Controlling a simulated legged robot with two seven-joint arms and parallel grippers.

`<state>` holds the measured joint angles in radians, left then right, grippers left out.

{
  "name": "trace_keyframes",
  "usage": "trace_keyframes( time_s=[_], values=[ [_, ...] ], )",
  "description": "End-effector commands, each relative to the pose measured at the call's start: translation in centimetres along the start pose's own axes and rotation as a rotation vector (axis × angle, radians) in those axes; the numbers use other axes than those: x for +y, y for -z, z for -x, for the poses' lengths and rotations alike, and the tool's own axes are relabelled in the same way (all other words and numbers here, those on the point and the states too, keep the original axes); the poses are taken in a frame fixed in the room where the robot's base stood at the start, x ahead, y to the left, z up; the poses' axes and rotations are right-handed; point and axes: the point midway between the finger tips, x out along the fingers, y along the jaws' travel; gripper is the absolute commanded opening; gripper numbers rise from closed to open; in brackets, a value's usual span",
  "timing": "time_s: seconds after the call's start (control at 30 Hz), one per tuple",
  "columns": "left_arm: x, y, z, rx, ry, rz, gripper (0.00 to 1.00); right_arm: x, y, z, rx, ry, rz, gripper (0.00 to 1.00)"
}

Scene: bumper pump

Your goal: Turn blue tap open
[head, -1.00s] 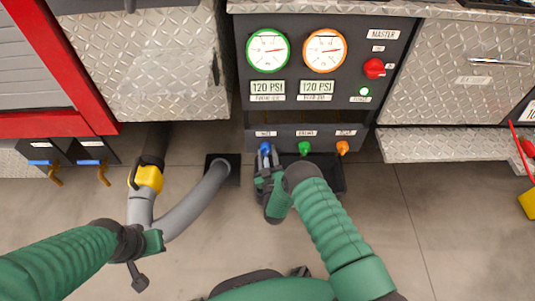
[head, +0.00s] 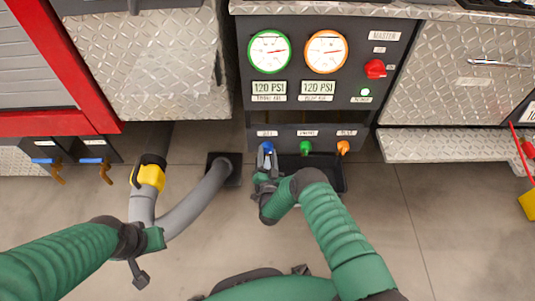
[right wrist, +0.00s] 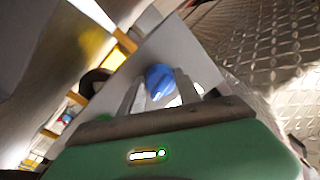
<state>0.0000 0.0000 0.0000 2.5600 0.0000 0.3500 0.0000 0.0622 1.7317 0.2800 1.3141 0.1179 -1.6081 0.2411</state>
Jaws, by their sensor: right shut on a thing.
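The blue tap (head: 268,147) is the leftmost of three taps on the lower strip of the dark pump panel. My right gripper (head: 267,156) reaches up to it from below and is shut on it, partly covering it. In the right wrist view the blue tap (right wrist: 159,80) sits between the two fingers (right wrist: 160,92). My left gripper (head: 139,273) is low at the left, away from the taps, and its jaws are too unclear to read.
A green tap (head: 306,148) and an orange tap (head: 343,147) stand to the right of the blue one. A black tray (head: 325,178) lies below. A grey hose (head: 197,203) with a yellow coupling (head: 150,176) is at the left. Two gauges (head: 269,52) and a red master knob (head: 375,69) are above.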

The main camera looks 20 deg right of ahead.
Motion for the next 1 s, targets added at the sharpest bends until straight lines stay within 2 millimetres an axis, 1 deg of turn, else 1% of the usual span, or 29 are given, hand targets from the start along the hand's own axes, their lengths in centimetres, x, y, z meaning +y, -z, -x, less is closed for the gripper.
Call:
trace_keyframes(
  time_s=[0.03,0.2,0.4,0.63,1.0],
  values=[
    [0.00,0.01,0.02,0.000,0.000,0.000,0.00,0.27,-0.28,0.22,-0.006,-0.008,-0.034,0.00],
    [0.00,0.02,0.09,0.000,0.000,0.000,0.00,0.19,-0.33,0.22,0.001,-0.015,-0.145,0.00],
    [0.00,0.03,0.13,0.000,0.000,0.000,0.00,0.16,-0.39,0.24,0.006,-0.020,-0.228,0.00],
    [0.00,0.04,0.15,0.000,0.000,0.000,0.00,0.16,-0.43,0.26,0.008,-0.024,-0.269,0.00],
    [0.00,0.03,0.14,0.000,0.000,0.000,0.00,0.20,-0.45,0.28,0.008,-0.025,-0.272,0.00]
  ],
)
